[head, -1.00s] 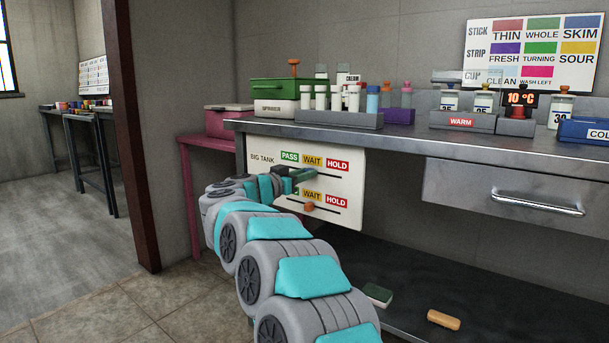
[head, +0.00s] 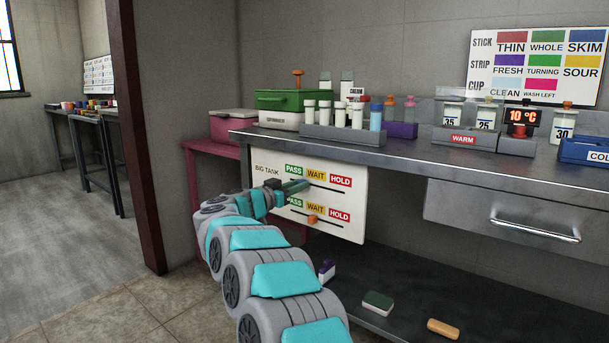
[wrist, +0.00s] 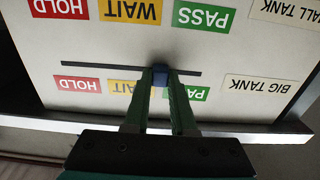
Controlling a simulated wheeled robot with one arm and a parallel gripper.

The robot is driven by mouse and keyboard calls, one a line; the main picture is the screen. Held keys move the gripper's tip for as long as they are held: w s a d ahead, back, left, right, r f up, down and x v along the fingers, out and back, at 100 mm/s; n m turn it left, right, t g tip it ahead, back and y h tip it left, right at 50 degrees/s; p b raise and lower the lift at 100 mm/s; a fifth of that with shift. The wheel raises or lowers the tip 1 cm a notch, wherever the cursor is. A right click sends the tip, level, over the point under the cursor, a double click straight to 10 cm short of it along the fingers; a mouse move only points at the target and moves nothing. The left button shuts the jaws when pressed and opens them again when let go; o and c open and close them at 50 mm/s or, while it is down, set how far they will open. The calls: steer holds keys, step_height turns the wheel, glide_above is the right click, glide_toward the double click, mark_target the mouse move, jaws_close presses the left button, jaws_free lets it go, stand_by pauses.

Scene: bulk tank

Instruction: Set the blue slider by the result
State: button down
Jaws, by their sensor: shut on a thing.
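The white slider board (head: 265,200) hangs below the bench edge, with two rows of PASS, WAIT and HOLD labels. The blue slider (wrist: 160,75) sits on the BIG TANK track (wrist: 95,67), between the WAIT (wrist: 117,86) and PASS labels. My gripper (wrist: 160,82) is shut on the blue slider in the wrist view, which shows the board upside down. In the head view my gripper (head: 300,186) is at the upper track and mostly covers the slider. The orange slider (head: 312,219) is on the lower track, below WAIT.
A result chart (head: 540,66) hangs on the wall. On the bench are a rack of white tubes (head: 342,134), a WARM block (head: 463,140) and a display reading 10 °C (head: 521,115).

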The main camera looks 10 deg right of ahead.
steer(key=w+a+p, duration=0.3)
steer(key=p, duration=0.3)
steer(key=shift+w+r, duration=0.1)
steer(key=shift+w, duration=0.05)
steer(key=c, duration=0.7)
jaws_free()
glide_toward(293, 179)
steer(key=shift+s+a, duration=0.35)
steer(key=shift+a, duration=0.1)
